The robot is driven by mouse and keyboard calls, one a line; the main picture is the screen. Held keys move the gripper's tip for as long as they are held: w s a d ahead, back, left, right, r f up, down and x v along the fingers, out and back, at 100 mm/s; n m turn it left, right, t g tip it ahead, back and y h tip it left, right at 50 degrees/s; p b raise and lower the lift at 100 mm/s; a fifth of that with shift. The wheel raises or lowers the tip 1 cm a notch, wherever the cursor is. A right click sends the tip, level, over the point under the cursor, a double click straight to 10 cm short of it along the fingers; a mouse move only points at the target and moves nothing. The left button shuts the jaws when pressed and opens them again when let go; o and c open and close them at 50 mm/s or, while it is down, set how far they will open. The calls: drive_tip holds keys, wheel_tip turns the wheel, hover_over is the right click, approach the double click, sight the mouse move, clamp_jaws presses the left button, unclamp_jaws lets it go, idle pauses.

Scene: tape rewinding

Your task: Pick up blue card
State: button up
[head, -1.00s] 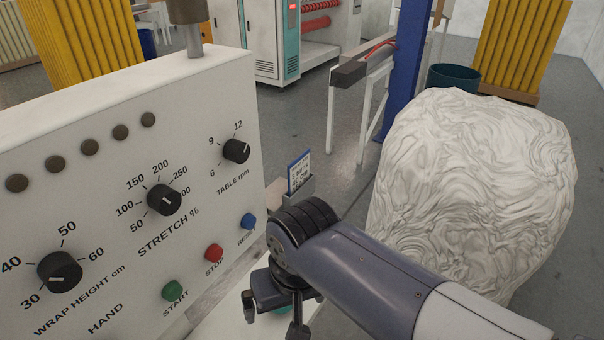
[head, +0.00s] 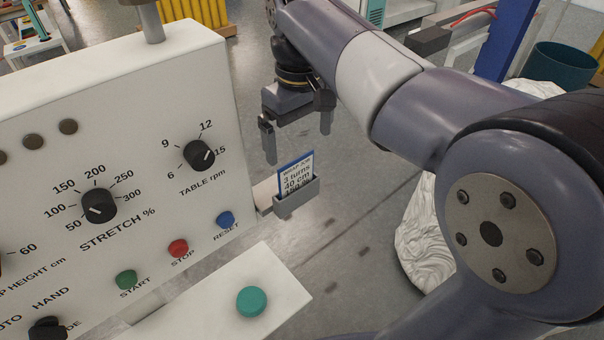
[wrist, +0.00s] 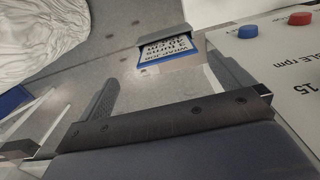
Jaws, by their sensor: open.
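The blue card (head: 295,172) has a blue edge and a white face with printed text, including "3 turns" and "40 cm". It stands in a small grey holder (head: 298,197) at the right side of the white control panel. My gripper (head: 298,142) is open and empty, with its fingers pointing down just above and behind the card. In the wrist view the card (wrist: 166,50) lies beyond the fingers, seen upside down, with its lower part in the holder (wrist: 163,31). My gripper (wrist: 165,88) is apart from the card.
The control panel (head: 110,150) with knobs and buttons stands close on the left. A white ledge (head: 200,305) with a teal button (head: 251,301) is in front. A white wrapped bulk (head: 424,240) and a dark teal bin (head: 562,66) are on the right.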

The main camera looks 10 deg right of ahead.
sight(297, 175)
wheel_tip(297, 175, down, 4)
drive_tip(key=shift+s+f, duration=0.1)
drive_tip(key=shift+f, duration=0.1)
drive_tip(key=f, duration=0.5)
drive_tip(key=shift+s+a+f, duration=0.1)
drive_tip(key=shift+s+a, duration=0.05)
drive_tip(key=shift+a, duration=0.2)
drive_tip(key=c, duration=1)
